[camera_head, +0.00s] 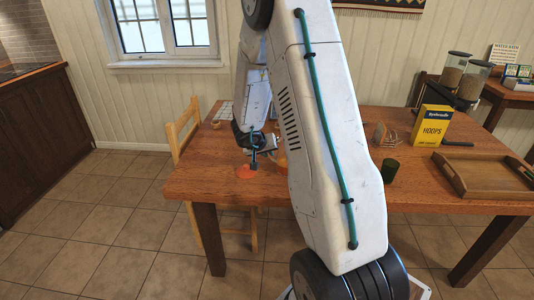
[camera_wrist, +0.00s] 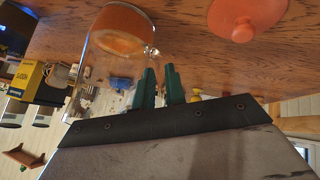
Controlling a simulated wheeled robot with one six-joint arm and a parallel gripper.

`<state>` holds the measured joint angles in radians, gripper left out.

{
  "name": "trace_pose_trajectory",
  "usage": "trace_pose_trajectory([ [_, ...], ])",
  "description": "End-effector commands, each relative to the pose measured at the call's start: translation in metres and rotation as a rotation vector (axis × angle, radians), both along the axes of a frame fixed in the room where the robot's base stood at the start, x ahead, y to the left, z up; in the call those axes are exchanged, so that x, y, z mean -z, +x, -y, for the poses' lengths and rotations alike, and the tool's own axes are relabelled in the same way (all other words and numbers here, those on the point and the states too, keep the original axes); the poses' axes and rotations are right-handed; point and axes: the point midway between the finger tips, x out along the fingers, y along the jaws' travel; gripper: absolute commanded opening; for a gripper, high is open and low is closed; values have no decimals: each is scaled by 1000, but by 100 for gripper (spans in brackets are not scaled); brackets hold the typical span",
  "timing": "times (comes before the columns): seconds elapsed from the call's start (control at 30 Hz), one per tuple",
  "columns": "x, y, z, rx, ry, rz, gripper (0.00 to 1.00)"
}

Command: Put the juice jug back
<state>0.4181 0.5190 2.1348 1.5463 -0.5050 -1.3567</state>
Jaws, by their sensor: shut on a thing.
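The juice jug (camera_wrist: 122,48) is clear, with orange juice in it. It is beside my gripper's fingers in the wrist view, and its handle side is towards them. In the head view only a sliver of the jug (camera_head: 281,157) shows beside my arm. My gripper (camera_wrist: 160,86) has two green fingers close together, shut on the jug at its handle side; the exact contact is hard to see. In the head view my gripper (camera_head: 254,156) is low over the left part of the table. An orange-red lid-like piece with a knob (camera_head: 246,172) lies next to it, and it also shows in the wrist view (camera_wrist: 245,18).
The wooden table (camera_head: 215,180) also holds a yellow cereal box (camera_head: 432,125), a dark green cup (camera_head: 390,170) and a wooden tray (camera_head: 485,176) at right. A wooden chair (camera_head: 184,135) stands at the left edge. My arm hides the table's middle.

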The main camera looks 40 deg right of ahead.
Motion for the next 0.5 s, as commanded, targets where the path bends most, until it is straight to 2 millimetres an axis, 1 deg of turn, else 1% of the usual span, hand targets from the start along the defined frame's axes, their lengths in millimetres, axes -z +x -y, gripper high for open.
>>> trace_pose_trajectory([
  [0.27, 0, 1, 0, 0, -3, 1, 0],
  [0.3, 1, 0, 0, 0, -1, 1, 18],
  [0.37, 1, 0, 0, 0, -1, 1, 34],
  [0.5, 1, 0, 0, 0, -1, 1, 34],
])
